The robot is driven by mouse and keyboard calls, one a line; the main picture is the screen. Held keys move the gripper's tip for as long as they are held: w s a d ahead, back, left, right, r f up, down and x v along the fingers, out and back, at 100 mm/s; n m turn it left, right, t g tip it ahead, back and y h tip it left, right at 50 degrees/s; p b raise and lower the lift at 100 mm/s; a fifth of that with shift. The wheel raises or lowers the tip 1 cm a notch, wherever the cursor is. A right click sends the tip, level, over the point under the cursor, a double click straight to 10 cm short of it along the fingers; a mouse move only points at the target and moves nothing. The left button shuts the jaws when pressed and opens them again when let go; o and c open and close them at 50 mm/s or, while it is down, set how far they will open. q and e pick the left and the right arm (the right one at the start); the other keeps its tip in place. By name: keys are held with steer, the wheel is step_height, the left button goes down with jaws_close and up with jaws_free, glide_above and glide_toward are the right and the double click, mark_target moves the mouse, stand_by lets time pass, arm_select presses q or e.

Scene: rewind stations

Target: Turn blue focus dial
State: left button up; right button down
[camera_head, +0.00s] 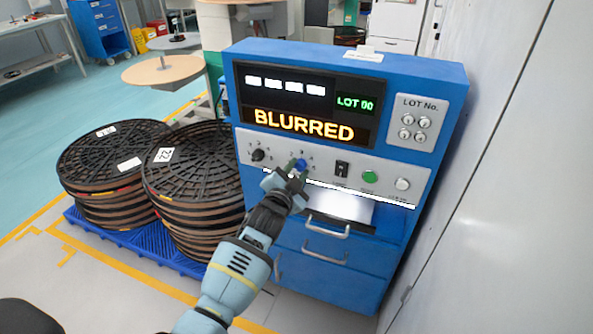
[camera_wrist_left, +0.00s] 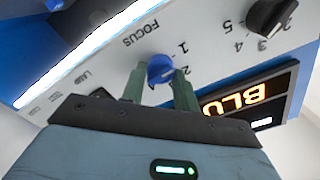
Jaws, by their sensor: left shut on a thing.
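The blue focus dial (camera_head: 300,164) sits on the grey control panel of the blue machine (camera_head: 455,80). In the left wrist view the dial (camera_wrist_left: 160,69) lies beside the printed word FOCUS and several numbers. My left gripper (camera_head: 290,177) is at the panel, and in the wrist view its two green fingers (camera_wrist_left: 160,84) are closed on the dial, one on each side. The display (camera_head: 304,126) reads BLURRED in orange, with LOT 00 in green above. My right gripper is not in view.
A black knob (camera_head: 258,155) is left of the dial; a black switch (camera_head: 341,169), a green button (camera_head: 370,177) and a white button (camera_head: 403,184) are to its right. Stacked black reels (camera_head: 195,165) stand on a blue pallet (camera_head: 150,252) at left. A white wall closes the right side.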

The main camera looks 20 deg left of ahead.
arm_select(q)
steer(key=shift+n, duration=0.6)
steer(key=o, duration=1)
steer(key=shift+s, duration=0.1)
steer(key=s+p, duration=0.1)
steer(key=s, duration=0.6)
steer(key=shift+s+a, duration=0.1)
steer(key=shift+s, duration=0.2)
